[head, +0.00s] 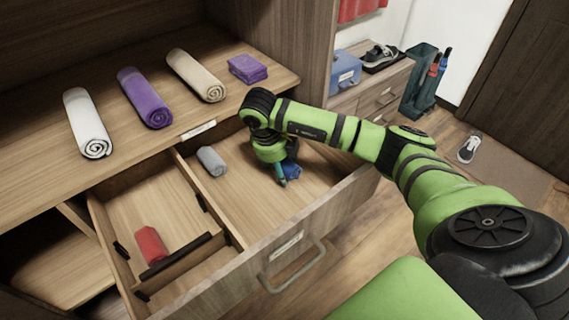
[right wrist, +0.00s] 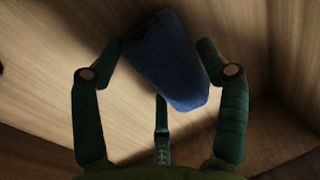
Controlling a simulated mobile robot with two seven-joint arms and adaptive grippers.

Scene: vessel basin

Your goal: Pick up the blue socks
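The blue socks (head: 292,171) are a rolled bundle lying in the right compartment of the open drawer (head: 235,195). My right gripper (head: 281,175) reaches down into that compartment, partly hiding them. In the right wrist view, the blue socks (right wrist: 170,60) lie tilted between the spread outer fingers of my right gripper (right wrist: 162,50), with a third finger below. The gripper looks open around them; the fingertips are close to their sides, and I cannot make out firm contact. My left gripper is out of view.
A grey roll (head: 211,160) lies in the same compartment, by the divider. A red roll (head: 150,245) lies in the left compartment. Rolled towels, white (head: 88,123), purple (head: 145,97) and beige (head: 195,75), sit on the shelf above. The drawer front (head: 270,245) stands near my arm.

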